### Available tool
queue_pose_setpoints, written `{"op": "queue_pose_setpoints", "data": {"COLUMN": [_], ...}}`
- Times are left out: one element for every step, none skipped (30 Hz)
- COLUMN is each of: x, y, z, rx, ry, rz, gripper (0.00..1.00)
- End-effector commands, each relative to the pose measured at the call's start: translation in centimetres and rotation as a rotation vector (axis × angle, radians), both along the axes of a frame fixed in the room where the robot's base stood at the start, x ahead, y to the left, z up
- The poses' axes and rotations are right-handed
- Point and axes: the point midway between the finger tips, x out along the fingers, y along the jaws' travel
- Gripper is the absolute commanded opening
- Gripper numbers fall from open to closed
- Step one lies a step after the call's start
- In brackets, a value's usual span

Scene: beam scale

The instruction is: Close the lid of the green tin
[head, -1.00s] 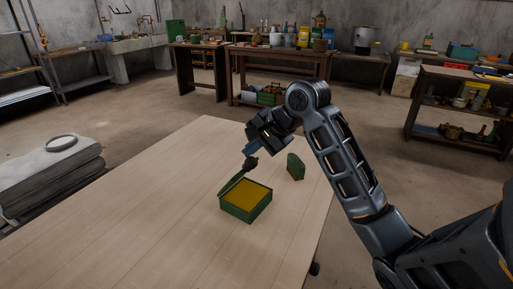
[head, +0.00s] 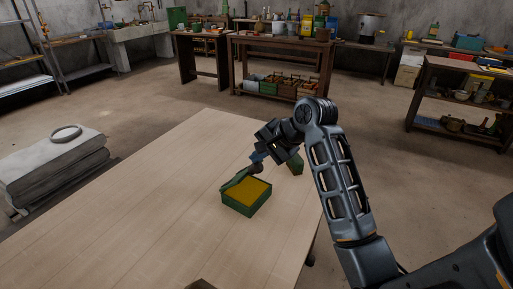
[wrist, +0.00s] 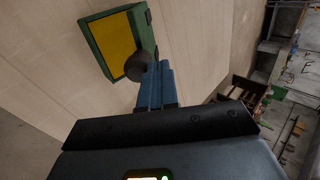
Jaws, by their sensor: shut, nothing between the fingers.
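The green tin (head: 235,206) stands on the wooden table with its yellow inside showing. Its lid (head: 236,179) is up, slanting along the tin's back-left edge. The tin also shows in the wrist view (wrist: 96,46), at the upper left. My gripper (head: 257,162) is shut and empty, just behind the tin and close to the lid's far end. Its blue fingers (wrist: 155,85) point toward the tin. A dark rounded thing (wrist: 138,66) is at the fingertips and hides part of the tin's edge. I cannot tell whether the fingers touch the lid.
A green object (head: 297,165) stands on the table behind the tin, partly hidden by my arm. The table (head: 140,215) is clear left of the tin. A dark object (head: 201,284) shows at the bottom edge. Workbenches and shelves stand farther back.

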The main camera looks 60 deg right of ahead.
Motion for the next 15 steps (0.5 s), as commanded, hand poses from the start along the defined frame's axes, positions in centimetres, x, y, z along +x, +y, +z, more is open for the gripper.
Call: {"op": "queue_pose_setpoints", "data": {"x": [-0.1,-0.3,-0.5,-0.6,-0.8,-1.0,-1.2,-1.3,-1.5,-1.7,-1.8,-2.0,-2.1,-2.3,-2.5], "y": [0.2,0.2,0.3,0.3,0.4,0.4,0.4,0.5,0.5,0.5,0.5,0.5,0.5,0.5,0.5], "z": [-0.1,-0.2,-0.4,-0.6,-0.8,-1.0,-1.2,-1.4,-1.7,-1.8,-2.0,-2.2,-2.3,-2.4,-2.6], "rx": [0.004,0.005,0.004,0.006,0.006,0.005,0.005,0.004,0.003,0.003,0.001,0.0,-0.001,-0.002,-0.003], "ry": [0.001,0.001,0.001,-0.001,-0.002,-0.004,-0.008,-0.011,-0.019,-0.025,-0.032,-0.043,-0.052,-0.059,-0.068], "rz": [0.001,0.0,0.001,0.001,0.002,0.002,0.001,0.002,0.002,0.002,0.002,0.001,0.001,0.0,0.001], "gripper": [0.0,0.0,0.0,0.0,0.0,0.0,0.0,0.0,0.0,0.0,0.0,0.0,0.0,0.0,0.0]}}
